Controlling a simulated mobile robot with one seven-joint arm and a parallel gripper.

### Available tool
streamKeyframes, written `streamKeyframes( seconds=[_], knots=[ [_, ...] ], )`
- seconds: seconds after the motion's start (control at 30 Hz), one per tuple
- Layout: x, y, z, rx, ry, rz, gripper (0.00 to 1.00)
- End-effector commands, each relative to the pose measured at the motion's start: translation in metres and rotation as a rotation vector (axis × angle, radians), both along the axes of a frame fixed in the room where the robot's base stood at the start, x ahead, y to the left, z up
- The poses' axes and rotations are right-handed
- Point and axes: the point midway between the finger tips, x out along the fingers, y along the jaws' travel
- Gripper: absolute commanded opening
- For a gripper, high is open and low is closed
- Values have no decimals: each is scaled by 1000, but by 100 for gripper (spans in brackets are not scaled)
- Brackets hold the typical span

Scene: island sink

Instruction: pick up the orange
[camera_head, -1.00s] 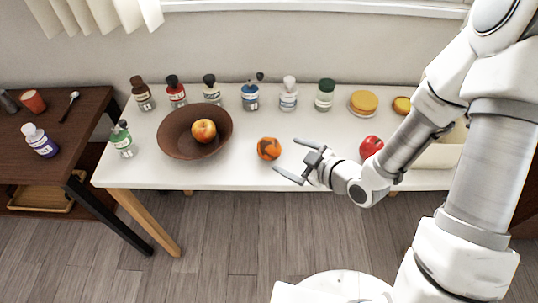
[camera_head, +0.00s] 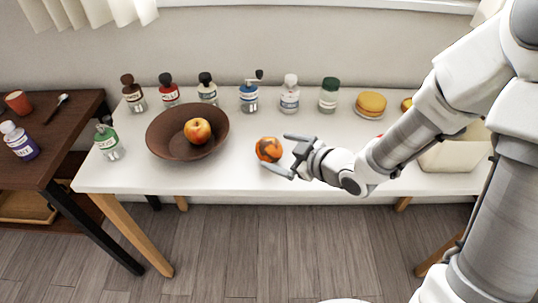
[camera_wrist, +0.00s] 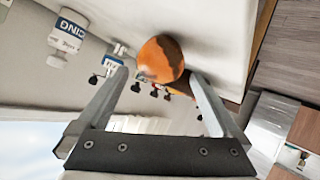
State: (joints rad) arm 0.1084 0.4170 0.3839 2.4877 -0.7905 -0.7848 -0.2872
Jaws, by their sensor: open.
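The orange (camera_head: 269,149) has dark patches and sits on the white table, right of the brown bowl. My gripper (camera_head: 280,155) is open just to its right, with its two fingers pointing left toward it. One finger lies toward the back of the table and the other toward the front. In the wrist view the orange (camera_wrist: 161,59) shows at the fingertips, nearer the right finger. My gripper (camera_wrist: 160,80) has nothing held in it. I cannot tell whether a finger touches the orange.
A brown bowl (camera_head: 160,133) holding an apple (camera_head: 197,131) stands to the left on the white table (camera_head: 225,176). Several bottles line the back, with a yellow round item (camera_head: 371,103) at right. A pale box (camera_head: 450,156) is partly behind my arm. The table's front edge is close.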

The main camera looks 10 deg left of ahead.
Motion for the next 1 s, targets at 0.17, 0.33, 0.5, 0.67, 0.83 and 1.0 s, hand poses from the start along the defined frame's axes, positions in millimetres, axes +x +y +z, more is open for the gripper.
streamKeyframes(
  seconds=[0.17,0.33,0.5,0.67,0.83,1.0],
  knots=[
    [7,10,-11,0,1,1,100],
    [19,27,-25,1,0,3,100],
    [27,37,-29,0,2,0,100],
    [27,38,-28,0,1,-1,100],
    [27,37,-28,0,1,-1,80],
    [27,37,-28,0,1,-1,50]
  ],
)
